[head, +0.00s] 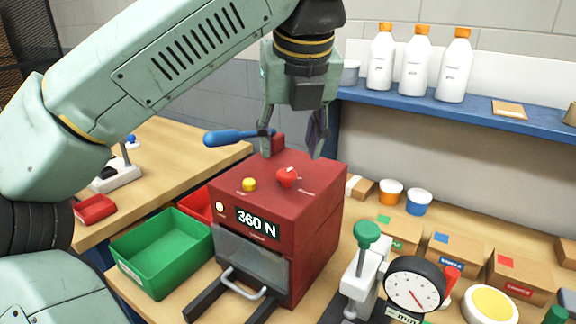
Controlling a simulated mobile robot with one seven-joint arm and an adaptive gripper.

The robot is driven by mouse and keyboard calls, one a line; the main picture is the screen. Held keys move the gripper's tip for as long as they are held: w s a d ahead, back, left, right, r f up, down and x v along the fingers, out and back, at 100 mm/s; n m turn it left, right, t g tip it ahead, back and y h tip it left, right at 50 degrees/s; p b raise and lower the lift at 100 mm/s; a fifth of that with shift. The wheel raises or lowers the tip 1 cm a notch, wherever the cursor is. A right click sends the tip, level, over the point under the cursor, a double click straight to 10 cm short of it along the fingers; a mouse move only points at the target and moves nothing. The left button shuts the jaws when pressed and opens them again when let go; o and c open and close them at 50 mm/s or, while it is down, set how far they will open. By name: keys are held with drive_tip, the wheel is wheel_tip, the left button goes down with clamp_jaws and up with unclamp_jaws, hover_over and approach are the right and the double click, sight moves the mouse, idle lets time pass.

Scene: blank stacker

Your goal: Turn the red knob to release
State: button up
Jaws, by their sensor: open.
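A red knob (287,177) sits on top of a dark red machine (325,205), right of the middle of its top face. A yellow button (249,184) is to its left, and the front display reads 360 N. My gripper (292,150) hangs over the back of the machine's top, fingers down and apart, with nothing seen held. In the picture it is above the red knob and looks clear of it. A red block-like part (278,143) shows between the fingers, and a blue-handled lever (240,136) reaches left from there. I cannot tell whether a finger touches the lever.
A green bin (165,250) stands left of the machine, with a red bin (198,204) behind it. A press with a green knob (367,234) and a dial gauge (413,285) stand at front right. A blue shelf (470,115) with white bottles (416,60) is at back right.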

sight(287, 172)
drive_tip(key=p+x, duration=0.1)
drive_tip(key=x, duration=0.5)
drive_tip(key=shift+c, duration=0.3)
clamp_jaws()
